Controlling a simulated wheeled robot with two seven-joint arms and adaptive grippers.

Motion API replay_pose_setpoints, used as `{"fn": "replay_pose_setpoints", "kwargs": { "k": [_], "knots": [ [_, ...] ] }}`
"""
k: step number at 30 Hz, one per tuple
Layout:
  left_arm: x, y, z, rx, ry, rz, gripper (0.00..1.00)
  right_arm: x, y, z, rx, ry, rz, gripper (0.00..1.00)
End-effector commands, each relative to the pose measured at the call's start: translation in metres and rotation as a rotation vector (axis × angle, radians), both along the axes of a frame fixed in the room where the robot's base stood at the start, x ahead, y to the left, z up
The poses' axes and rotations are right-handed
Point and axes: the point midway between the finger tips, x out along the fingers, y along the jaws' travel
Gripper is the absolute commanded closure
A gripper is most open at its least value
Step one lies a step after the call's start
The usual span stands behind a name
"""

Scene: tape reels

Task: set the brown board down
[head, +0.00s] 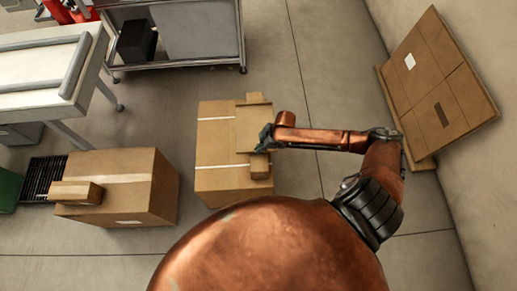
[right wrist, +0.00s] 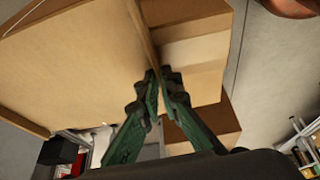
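The brown board (head: 253,128) is a flat tan panel, seen in the head view over the right part of a large cardboard box. In the right wrist view the board (right wrist: 80,60) fills the upper left, with its thin edge running down to the fingertips. My right gripper (head: 264,138) is at the board's right edge. In the right wrist view its green fingers (right wrist: 160,76) are closed around that edge. Whether the board touches the box below cannot be told. My left gripper is not in view.
The large taped box (head: 215,150) stands on the floor under the board. Another box (head: 145,185) with a small carton (head: 77,193) stands to its left. A white table (head: 40,70) and metal cart (head: 200,30) are behind. Flattened cardboard (head: 440,80) leans on the right wall.

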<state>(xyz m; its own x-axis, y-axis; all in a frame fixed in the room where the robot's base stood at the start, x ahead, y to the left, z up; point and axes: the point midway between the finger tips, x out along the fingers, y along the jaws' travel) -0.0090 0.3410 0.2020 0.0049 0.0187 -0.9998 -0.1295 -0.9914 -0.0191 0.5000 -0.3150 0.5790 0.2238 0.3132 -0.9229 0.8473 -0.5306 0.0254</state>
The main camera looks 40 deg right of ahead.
Motion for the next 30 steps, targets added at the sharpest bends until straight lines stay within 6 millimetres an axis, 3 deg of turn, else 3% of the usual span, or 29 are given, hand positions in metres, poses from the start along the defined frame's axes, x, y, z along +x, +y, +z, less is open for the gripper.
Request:
{"fn": "replay_pose_setpoints", "kwargs": {
  "k": [6, 16, 25, 30],
  "knots": [
    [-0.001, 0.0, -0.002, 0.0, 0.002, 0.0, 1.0, 0.0, 0.0, -0.005, 0.0, 0.0, 0.0, 1.0],
    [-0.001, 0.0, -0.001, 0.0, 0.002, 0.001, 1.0, 0.0, 0.0, -0.004, 0.0, 0.0, 0.0, 0.75],
    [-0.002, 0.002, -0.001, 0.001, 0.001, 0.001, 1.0, -0.001, -0.001, -0.002, 0.0, 0.0, 0.0, 0.75],
    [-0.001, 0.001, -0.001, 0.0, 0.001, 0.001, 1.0, -0.004, -0.008, 0.016, -0.002, -0.003, 0.001, 0.75]
  ]
}}
